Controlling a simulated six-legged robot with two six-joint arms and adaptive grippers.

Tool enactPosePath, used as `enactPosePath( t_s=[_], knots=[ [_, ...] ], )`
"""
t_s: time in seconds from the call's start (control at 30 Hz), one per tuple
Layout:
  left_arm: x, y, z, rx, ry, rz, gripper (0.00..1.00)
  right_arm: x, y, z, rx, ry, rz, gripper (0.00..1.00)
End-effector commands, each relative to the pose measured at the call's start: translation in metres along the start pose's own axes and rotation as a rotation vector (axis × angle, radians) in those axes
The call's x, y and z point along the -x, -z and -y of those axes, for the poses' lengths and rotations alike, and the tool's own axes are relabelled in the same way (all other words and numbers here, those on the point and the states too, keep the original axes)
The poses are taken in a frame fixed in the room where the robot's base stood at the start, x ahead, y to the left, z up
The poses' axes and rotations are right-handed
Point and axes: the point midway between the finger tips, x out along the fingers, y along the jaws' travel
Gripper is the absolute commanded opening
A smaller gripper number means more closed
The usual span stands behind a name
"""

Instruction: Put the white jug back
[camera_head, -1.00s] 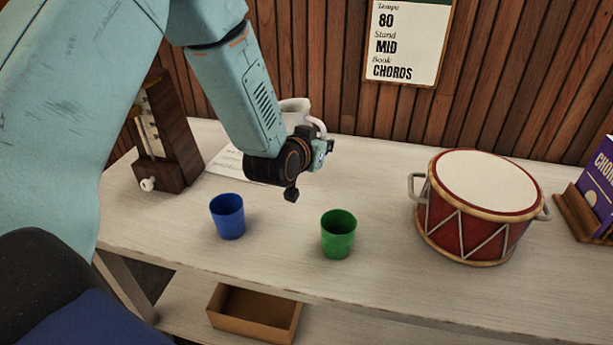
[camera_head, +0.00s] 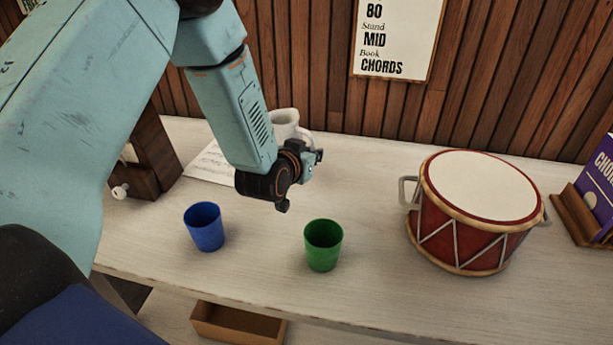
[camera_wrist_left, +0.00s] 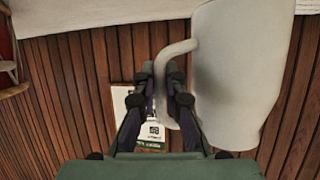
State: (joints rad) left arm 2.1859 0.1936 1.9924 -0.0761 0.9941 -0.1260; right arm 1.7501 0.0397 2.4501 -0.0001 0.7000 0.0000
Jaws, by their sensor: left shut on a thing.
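The white jug (camera_head: 284,117) shows in the head view behind my left forearm, partly hidden by it. My left gripper (camera_head: 312,157) is shut on the jug's handle. In the left wrist view the jug (camera_wrist_left: 238,70) fills the upper right, and its curved handle passes between the fingers of my left gripper (camera_wrist_left: 164,82). The jug's end reaches the pale counter strip at the top of that view; I cannot tell whether it touches the counter. My right gripper is not in view.
A blue cup (camera_head: 204,228) and a green cup (camera_head: 323,246) stand in front on the counter (camera_head: 375,290). A red drum (camera_head: 472,215) stands right, a wooden metronome (camera_head: 152,158) left. A paper sheet (camera_head: 210,164) lies behind my forearm. Free counter lies between gripper and drum.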

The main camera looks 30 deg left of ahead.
Motion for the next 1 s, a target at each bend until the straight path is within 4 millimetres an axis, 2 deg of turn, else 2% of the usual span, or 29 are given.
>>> enactPosePath(
  t_s=[0.1,0.27,0.5,0.97,1.0],
  knots=[
    [-0.006,-0.012,-0.001,-0.003,-0.001,-0.006,0.0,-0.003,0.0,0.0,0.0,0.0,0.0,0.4],
    [-0.01,-0.019,-0.001,-0.003,-0.002,-0.007,0.0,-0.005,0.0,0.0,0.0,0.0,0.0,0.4],
    [-0.023,-0.047,-0.002,-0.004,-0.002,-0.006,0.0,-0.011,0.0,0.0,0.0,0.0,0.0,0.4],
    [-0.026,-0.052,-0.002,-0.002,-0.002,-0.007,0.0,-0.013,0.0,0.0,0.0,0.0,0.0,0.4],
    [-0.026,-0.054,-0.002,-0.001,-0.002,-0.002,0.12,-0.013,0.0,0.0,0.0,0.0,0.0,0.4]
  ],
)
